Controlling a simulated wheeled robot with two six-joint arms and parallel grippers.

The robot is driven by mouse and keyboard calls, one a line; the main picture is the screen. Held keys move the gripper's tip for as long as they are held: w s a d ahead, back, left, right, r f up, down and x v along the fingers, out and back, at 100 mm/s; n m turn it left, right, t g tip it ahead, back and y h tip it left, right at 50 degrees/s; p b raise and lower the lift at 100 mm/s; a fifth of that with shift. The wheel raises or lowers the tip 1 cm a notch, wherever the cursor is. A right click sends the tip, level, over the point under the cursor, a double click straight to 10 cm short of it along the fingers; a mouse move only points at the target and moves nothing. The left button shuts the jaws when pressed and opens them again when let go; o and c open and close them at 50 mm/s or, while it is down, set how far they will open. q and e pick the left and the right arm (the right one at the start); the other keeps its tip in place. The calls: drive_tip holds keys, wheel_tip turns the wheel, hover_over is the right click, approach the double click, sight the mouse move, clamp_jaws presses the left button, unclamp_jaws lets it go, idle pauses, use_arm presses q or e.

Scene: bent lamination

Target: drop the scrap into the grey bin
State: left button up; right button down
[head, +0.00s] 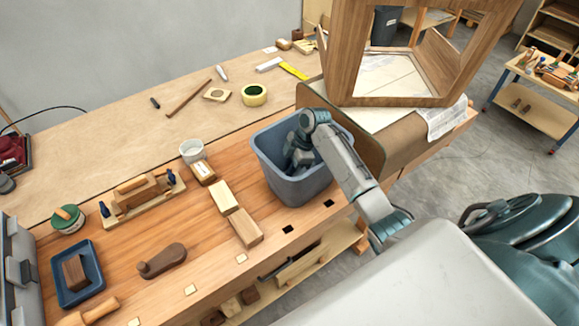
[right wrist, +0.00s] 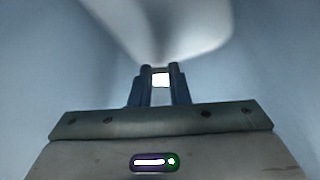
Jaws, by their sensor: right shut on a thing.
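The grey bin (head: 290,190), blue-grey in colour, stands on the wooden bench near its right end. My right gripper (head: 297,160) reaches down inside the bin, below the rim. In the right wrist view, the right gripper (right wrist: 160,78) is shut on a small pale piece, the scrap (right wrist: 160,80), seen between its fingertips. Blue-grey bin walls surround the fingers in that view. The scrap is hidden in the head view, and I cannot tell how far it is from the bin's floor. My left gripper is not in view.
Wood blocks (head: 245,228) and a white cup (head: 192,150) stand left of the bin. A curved board (head: 345,140) and a wooden frame (head: 395,101) stand close on its right. A tape roll (head: 254,94) lies behind. The bench's front edge is near.

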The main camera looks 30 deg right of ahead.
drive_tip(key=shift+f, duration=0.2)
drive_tip(key=c, duration=1.4)
unclamp_jaws()
drive_tip(key=shift+r, duration=0.1)
drive_tip(key=shift+r, duration=0.25)
drive_tip(key=b+v, duration=0.5)
drive_tip(key=v, duration=0.7)
drive_tip(key=shift+r, duration=0.3)
